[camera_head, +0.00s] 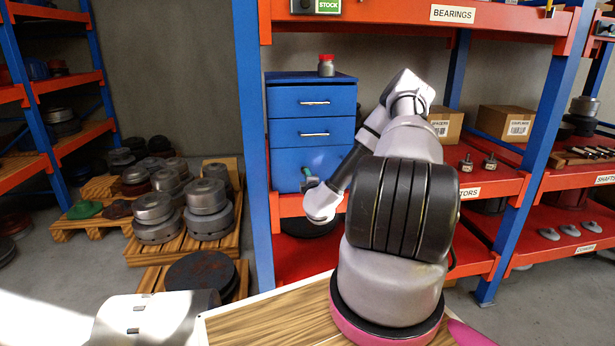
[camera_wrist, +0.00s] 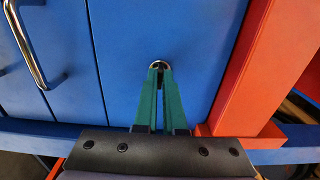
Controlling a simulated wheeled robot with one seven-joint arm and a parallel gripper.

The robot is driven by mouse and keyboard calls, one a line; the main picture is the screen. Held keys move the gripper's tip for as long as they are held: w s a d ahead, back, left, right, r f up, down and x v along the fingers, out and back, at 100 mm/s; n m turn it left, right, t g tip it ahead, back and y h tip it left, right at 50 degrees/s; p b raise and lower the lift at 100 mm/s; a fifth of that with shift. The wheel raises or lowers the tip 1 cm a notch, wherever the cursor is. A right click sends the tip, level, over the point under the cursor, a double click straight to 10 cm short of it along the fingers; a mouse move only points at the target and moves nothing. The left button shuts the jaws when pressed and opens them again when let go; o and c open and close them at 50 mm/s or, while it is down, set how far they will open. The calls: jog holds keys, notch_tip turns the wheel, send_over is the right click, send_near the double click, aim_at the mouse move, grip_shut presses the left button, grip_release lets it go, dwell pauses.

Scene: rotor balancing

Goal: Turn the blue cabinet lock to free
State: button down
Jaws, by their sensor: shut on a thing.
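The blue cabinet (camera_head: 288,101) stands on the left of the shelf rack in the head view; its blue front (camera_wrist: 140,40) fills most of the wrist view. The cabinet lock (camera_wrist: 160,64) is a small round metal piece on that front with a dark part below its ring. My gripper (camera_wrist: 160,76) has its green fingers closed together on the lock's dark part. In the head view my gripper (camera_head: 307,174) shows as a bit of green at the lowest drawer front. The fingers partly hide the lock, and I cannot tell which way it is turned.
Metal drawer handles (camera_head: 314,102) lie on the upper drawers; one handle (camera_wrist: 26,45) is at left in the wrist view. An orange post (camera_wrist: 258,70) stands close right of the lock. A red-capped jar (camera_head: 326,66) is on the cabinet top.

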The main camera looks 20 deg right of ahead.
dwell(0.3)
jog(key=c, duration=1)
grip_release()
jog(key=v, duration=1)
jog(key=shift+s, duration=0.4)
jog(key=shift+a+r, duration=0.1)
